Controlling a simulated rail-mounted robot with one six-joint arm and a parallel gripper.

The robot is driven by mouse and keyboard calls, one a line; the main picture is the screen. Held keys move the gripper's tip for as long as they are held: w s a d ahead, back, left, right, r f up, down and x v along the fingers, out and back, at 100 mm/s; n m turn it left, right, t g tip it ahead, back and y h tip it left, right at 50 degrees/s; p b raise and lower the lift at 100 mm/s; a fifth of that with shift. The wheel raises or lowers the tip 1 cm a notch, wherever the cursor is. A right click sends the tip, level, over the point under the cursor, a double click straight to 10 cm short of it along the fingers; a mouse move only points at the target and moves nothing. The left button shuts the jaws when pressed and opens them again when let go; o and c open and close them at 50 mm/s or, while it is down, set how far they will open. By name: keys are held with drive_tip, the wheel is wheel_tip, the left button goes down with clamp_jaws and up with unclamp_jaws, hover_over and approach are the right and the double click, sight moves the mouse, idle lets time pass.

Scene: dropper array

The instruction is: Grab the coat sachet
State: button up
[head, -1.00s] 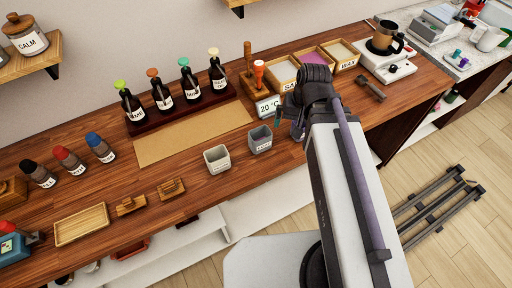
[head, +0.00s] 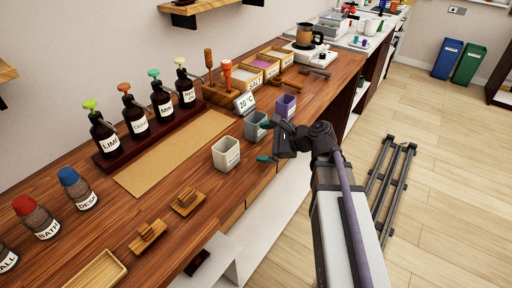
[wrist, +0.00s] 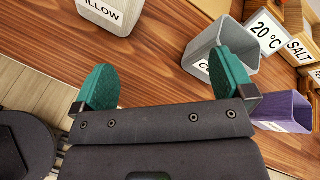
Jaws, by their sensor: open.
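A grey open-topped container (head: 255,130) stands near the front edge of the wooden counter. In the wrist view it is at upper right (wrist: 205,45), its label showing a "C", the rest hidden behind one fingertip. My gripper (head: 266,141) has teal fingertips spread wide with nothing between them; it is also in the wrist view (wrist: 165,85). It is by the front side of the grey container, and one fingertip overlaps that container in both views. I cannot tell whether they touch.
A white container (head: 226,155) labelled "PILLOW" in the wrist view (wrist: 112,14) stands left of the grey one. A purple container (head: 286,105) stands right of it. A temperature display (head: 245,102) and a bottle rack (head: 160,138) are behind.

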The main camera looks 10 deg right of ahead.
sight(256, 122)
drive_tip(key=w+d+m+t+b, duration=0.1)
drive_tip(key=d+m+t+b, duration=0.1)
drive_tip(key=m, duration=0.1)
drive_tip(key=w+d+m+t+b, duration=0.1)
drive_tip(key=d+m+t+b, duration=0.1)
drive_tip(key=m, duration=0.1)
drive_tip(key=w+d+f+m+t+y+b, duration=0.1)
drive_tip(key=d+m+b, duration=0.1)
drive_tip(key=m, duration=0.1)
drive_tip(key=shift+d+f+t+b, duration=0.1)
drive_tip(key=shift+d+t+b, duration=0.25)
drive_tip(key=shift+t, duration=0.05)
drive_tip(key=shift+w+r, duration=0.1)
drive_tip(key=shift+r, duration=0.15)
drive_tip(key=x, duration=1.1)
drive_tip(key=shift+r, duration=0.1)
drive_tip(key=c, duration=0.9)
